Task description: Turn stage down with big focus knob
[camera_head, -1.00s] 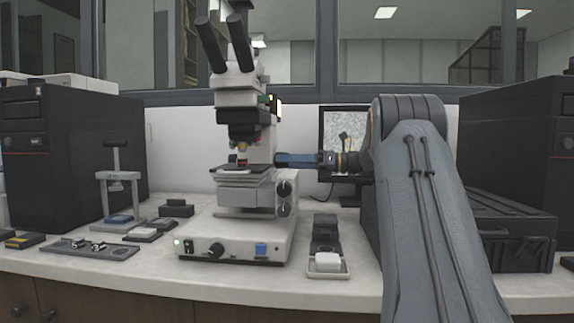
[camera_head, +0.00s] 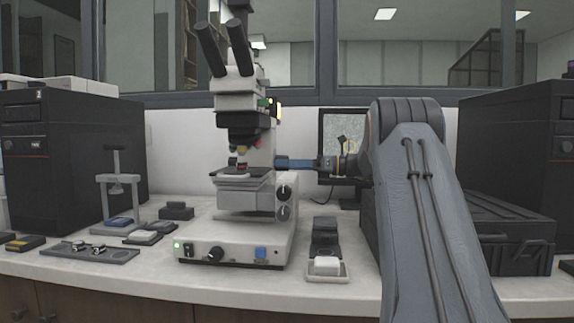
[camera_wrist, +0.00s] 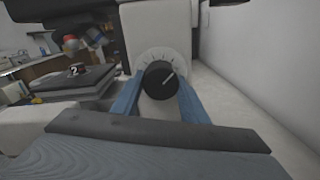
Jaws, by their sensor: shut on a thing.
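The microscope (camera_head: 243,128) stands on the bench with its stage (camera_head: 238,176) below the objectives (camera_head: 241,160); a gap shows between them. The stage also shows at left in the wrist view (camera_wrist: 72,84). My gripper (camera_head: 281,163) reaches in from the right at the microscope's side. In the wrist view its blue fingers (camera_wrist: 160,95) are on either side of the big dark focus knob (camera_wrist: 160,79) and shut on it. The knob has a pale pointer line, tilted to the upper right, and a white graduated dial behind it. In the head view the held knob is hidden.
Two dark side knobs, an upper (camera_head: 284,192) and a lower (camera_head: 283,212), show below my gripper. A small tray with a white block (camera_head: 327,264) lies right of the base. A black case (camera_head: 500,225) stands farther right. A monitor (camera_head: 341,140) is behind my wrist.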

